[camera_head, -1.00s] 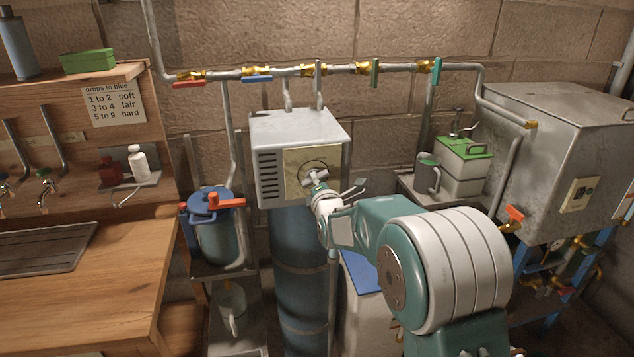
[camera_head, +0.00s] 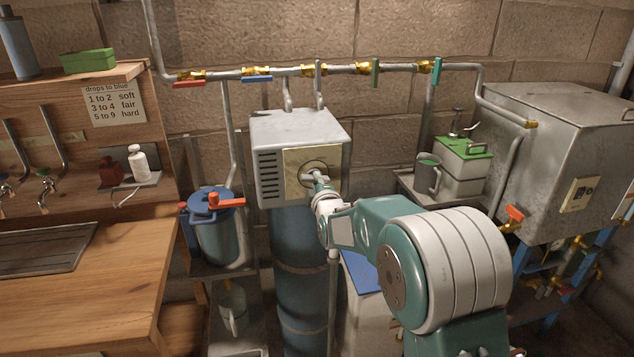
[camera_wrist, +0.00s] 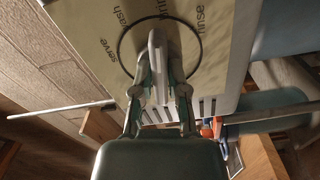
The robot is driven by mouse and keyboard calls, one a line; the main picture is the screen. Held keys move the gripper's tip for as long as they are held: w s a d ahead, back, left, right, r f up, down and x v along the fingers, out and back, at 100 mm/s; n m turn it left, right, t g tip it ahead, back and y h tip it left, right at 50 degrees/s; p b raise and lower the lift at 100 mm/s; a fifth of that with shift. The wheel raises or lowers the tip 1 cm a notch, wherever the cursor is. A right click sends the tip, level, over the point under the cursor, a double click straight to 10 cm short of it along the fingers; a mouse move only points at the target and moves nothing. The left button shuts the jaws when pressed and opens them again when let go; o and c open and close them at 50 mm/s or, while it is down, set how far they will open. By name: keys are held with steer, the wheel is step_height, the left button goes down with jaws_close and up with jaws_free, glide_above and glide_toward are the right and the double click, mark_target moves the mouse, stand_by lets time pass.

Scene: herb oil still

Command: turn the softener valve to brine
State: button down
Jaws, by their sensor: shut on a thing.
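The softener valve is a pale grey handle (camera_wrist: 157,62) on the cream dial plate (camera_head: 297,170) at the front of the grey softener head (camera_head: 300,130). In the wrist view the dial (camera_wrist: 222,50) has a black ring, with "serve", "wash" and "rinse" readable and another word cut off at the top edge. The handle's upper end lies between "wash" and "rinse"; I cannot tell which end is the pointer. My gripper (camera_wrist: 162,78) is shut on the handle, a finger on each side. In the head view my gripper (camera_head: 318,181) hides most of the handle.
The blue softener tank (camera_head: 300,260) stands below the head. A blue canister (camera_head: 215,235) with a red lever is at its left. Pipes with coloured valves (camera_head: 315,70) run along the wall above. A green-lidded container (camera_head: 462,165) and a metal tank (camera_head: 560,140) are at the right.

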steer(key=shift+a+f+m, duration=0.1)
steer(key=shift+f+m, duration=0.2)
steer(key=shift+f, duration=0.15)
steer(key=c, duration=0.6)
jaws_free()
steer(key=shift+c, duration=0.2)
steer(key=shift+r, duration=0.15)
steer(key=shift+r, duration=0.1)
steer(key=v, duration=1.2)
